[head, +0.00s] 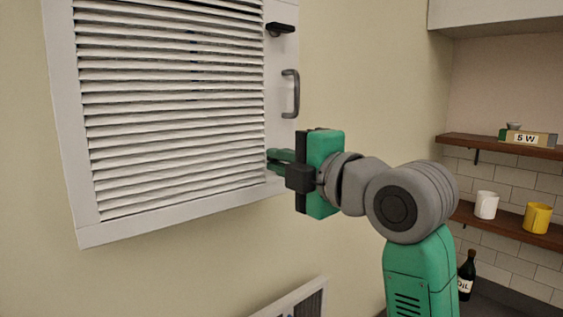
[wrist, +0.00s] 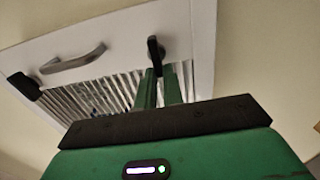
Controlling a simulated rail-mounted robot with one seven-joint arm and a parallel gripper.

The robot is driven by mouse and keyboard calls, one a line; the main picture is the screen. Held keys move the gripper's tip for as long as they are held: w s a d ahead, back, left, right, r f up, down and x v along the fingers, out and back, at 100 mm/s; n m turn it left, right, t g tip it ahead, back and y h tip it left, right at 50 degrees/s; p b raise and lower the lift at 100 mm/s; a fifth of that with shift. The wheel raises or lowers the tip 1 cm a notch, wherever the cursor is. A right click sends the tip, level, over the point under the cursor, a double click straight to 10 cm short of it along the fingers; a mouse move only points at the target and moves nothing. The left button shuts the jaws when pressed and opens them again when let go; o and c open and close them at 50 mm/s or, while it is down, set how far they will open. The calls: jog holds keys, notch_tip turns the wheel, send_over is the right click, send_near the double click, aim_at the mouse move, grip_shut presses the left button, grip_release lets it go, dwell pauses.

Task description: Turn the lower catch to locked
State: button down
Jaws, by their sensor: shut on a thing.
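The lower catch (wrist: 154,50) is a small dark lever on the white frame of the louvred panel (head: 62,120). In the wrist view it stands between the tips of my green fingers, its long side running roughly along them. My gripper (head: 278,158) is at the panel's lower right corner in the head view, and its fingers also show in the wrist view (wrist: 160,78). It is shut on the lower catch. In the head view the catch is hidden by my gripper.
The upper catch (head: 281,29), black and roughly level, sits above a grey bar handle (head: 291,93) on the same frame edge. At right, wooden shelves (head: 500,145) hold a white mug (head: 486,205) and a yellow mug (head: 537,217). A dark bottle (head: 467,272) stands below.

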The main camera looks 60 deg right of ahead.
jog(key=c, duration=1.5)
grip_release()
jog(key=b+v, duration=0.1)
jog(key=v, duration=0.6)
jog(key=shift+s+a, duration=0.2)
jog(key=shift+s, duration=0.1)
